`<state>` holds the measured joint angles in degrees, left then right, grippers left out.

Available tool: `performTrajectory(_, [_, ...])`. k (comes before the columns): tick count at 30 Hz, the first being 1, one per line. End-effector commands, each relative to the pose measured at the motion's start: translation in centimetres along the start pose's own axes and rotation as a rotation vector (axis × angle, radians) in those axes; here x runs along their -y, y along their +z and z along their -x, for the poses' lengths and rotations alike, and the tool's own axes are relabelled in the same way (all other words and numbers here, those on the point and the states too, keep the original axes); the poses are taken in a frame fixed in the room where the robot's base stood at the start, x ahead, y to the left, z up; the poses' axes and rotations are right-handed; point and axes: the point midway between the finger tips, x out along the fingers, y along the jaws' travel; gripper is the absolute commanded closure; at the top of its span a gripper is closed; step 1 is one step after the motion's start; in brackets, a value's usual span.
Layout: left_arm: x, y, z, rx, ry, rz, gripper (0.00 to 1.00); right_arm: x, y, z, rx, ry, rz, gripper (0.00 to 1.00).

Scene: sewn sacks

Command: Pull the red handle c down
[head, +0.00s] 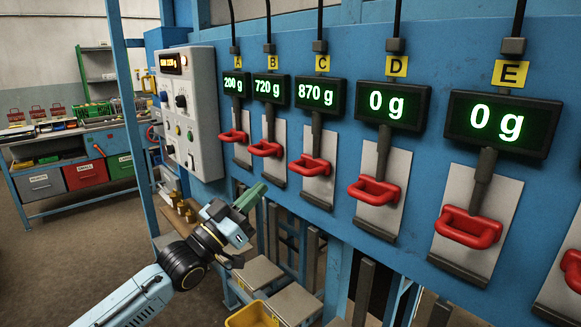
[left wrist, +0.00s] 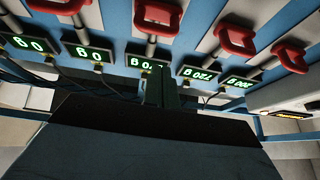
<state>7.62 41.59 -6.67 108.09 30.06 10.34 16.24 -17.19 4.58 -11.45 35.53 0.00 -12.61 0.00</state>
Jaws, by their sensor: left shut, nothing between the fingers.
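The red handle C (head: 310,165) is a red loop on a dark rod, below the yellow C label and the display reading 870 g. In the left wrist view, which is upside down, handle C (left wrist: 157,15) shows at the top, above its display (left wrist: 148,63). My left gripper (head: 251,196) is shut and empty. In the head view it appears left of and lower than handle C, apart from it. In the wrist view its dark fingers (left wrist: 163,88) partly cover the C display. My right gripper is not in view.
Red handles A (head: 233,135), B (head: 265,148), D (head: 374,190) and E (head: 468,227) flank handle C on the blue frame. A grey control box (head: 190,110) stands left. Grey platforms (head: 295,303) and a yellow bin (head: 252,315) lie below. A workbench (head: 80,160) stands far left.

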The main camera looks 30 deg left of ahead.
Motion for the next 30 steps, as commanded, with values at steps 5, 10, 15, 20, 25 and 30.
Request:
performTrajectory(5, [-1.1,-2.6,-0.7,-0.047,0.037,0.006,1.0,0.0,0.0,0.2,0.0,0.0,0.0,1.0])
performTrajectory(10, [-1.1,-2.7,-0.7,-0.049,0.038,0.006,1.0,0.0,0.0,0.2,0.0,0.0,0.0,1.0])
performTrajectory(15, [-1.1,-2.7,-0.8,-0.049,0.037,0.006,1.0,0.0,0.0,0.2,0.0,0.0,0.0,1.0])
performTrajectory(20, [-1.1,-2.9,-1.9,-0.051,0.036,0.005,1.0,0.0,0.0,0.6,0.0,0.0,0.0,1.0])
performTrajectory(25, [-1.1,-3.1,-4.5,-0.053,0.036,0.005,1.0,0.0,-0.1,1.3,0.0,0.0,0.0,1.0])
performTrajectory(30, [-1.3,-3.3,-7.7,-0.051,0.036,0.005,1.0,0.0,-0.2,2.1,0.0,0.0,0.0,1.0])
